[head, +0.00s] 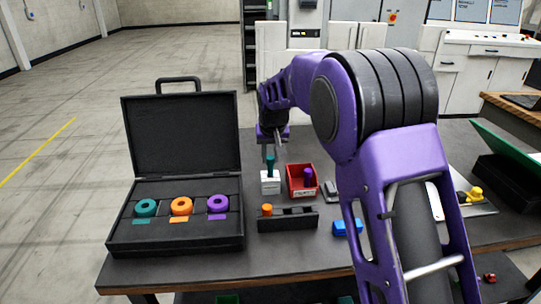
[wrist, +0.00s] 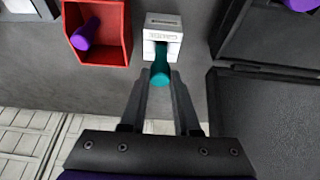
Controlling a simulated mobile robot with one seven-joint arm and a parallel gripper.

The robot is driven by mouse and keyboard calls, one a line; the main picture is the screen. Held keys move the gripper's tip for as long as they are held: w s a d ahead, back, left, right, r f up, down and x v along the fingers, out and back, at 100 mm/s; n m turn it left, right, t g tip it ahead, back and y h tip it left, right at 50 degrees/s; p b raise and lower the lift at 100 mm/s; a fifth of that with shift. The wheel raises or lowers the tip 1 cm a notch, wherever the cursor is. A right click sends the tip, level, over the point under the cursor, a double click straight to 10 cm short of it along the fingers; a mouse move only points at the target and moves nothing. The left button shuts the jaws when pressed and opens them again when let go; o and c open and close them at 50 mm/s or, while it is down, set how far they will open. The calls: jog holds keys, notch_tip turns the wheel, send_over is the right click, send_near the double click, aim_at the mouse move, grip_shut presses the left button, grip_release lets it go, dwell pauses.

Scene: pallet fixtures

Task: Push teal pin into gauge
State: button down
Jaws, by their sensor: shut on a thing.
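The teal pin (wrist: 160,74) is held between the fingertips of my gripper (wrist: 160,84) in the wrist view. Its far end reaches into the opening of the white gauge block (wrist: 163,22); how deep it sits is hard to tell. The fingers close around the pin's near end.
A red bin (head: 301,191) with a purple pin (head: 308,174) stands right of the gauge. A black rack (head: 288,221) with an orange pin (head: 267,210) is in front. An open black case (head: 175,245) with teal, orange and purple rings lies left.

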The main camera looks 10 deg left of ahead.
jog(key=shift+f+b, duration=0.35)
jog(key=shift+f, duration=0.35)
jog(key=c, duration=0.6)
grip_release()
jog(key=shift+o, duration=0.4)
jog(key=o, duration=0.4)
jog(key=shift+c, duration=0.2)
jog(key=shift+r, duration=0.1)
notch_tip(320, 180, up, 4)
jog(key=p, duration=0.3)
jog(key=shift+r, duration=2.45)
